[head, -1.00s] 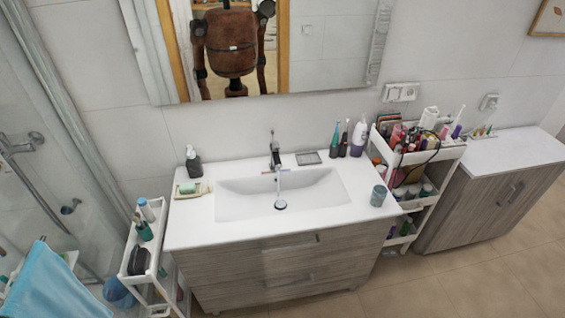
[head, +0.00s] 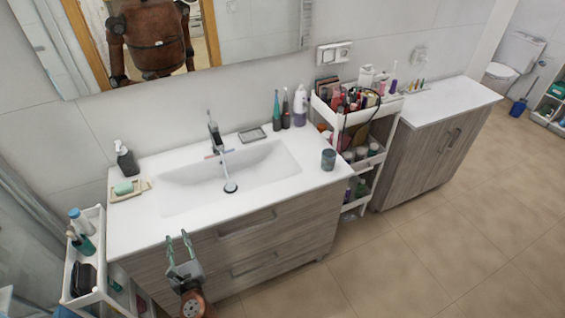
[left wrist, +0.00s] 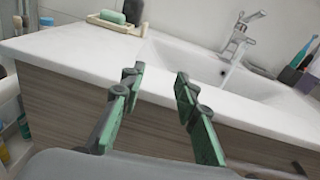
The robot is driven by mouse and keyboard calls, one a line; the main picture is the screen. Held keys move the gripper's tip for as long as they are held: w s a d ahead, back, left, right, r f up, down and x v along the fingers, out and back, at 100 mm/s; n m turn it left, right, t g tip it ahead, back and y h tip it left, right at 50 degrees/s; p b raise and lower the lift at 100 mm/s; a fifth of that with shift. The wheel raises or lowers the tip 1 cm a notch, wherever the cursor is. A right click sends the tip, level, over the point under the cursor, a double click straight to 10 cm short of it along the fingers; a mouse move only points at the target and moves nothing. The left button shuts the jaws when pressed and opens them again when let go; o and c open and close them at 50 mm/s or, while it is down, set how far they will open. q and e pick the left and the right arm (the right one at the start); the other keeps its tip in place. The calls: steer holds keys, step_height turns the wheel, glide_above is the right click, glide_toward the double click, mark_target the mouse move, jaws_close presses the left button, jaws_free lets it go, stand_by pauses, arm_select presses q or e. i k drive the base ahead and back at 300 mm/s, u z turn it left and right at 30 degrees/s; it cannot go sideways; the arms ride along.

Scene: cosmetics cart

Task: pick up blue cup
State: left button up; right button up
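The blue cup (head: 328,160) looks grey-blue and stands upright on the white counter, near its right front corner. It is not in the left wrist view. My left gripper (head: 178,243) is in front of the vanity's drawers, well to the left of the cup and lower than the counter top. In the left wrist view my left gripper (left wrist: 157,78) has its two green fingers apart with nothing between them, facing the counter's front edge. My right gripper is not in view.
A sink (head: 229,178) fills the middle of the white counter (head: 135,228). Bottles (head: 300,105) stand along the wall behind the cup. A loaded cosmetics cart (head: 391,112) stands right of the counter. A white shelf cart (head: 76,285) stands at the left. The floor in front is clear at right.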

mark_target(328, 160)
steer(key=z, duration=1.8)
steer(key=i, duration=1.15)
steer(key=u, duration=0.95)
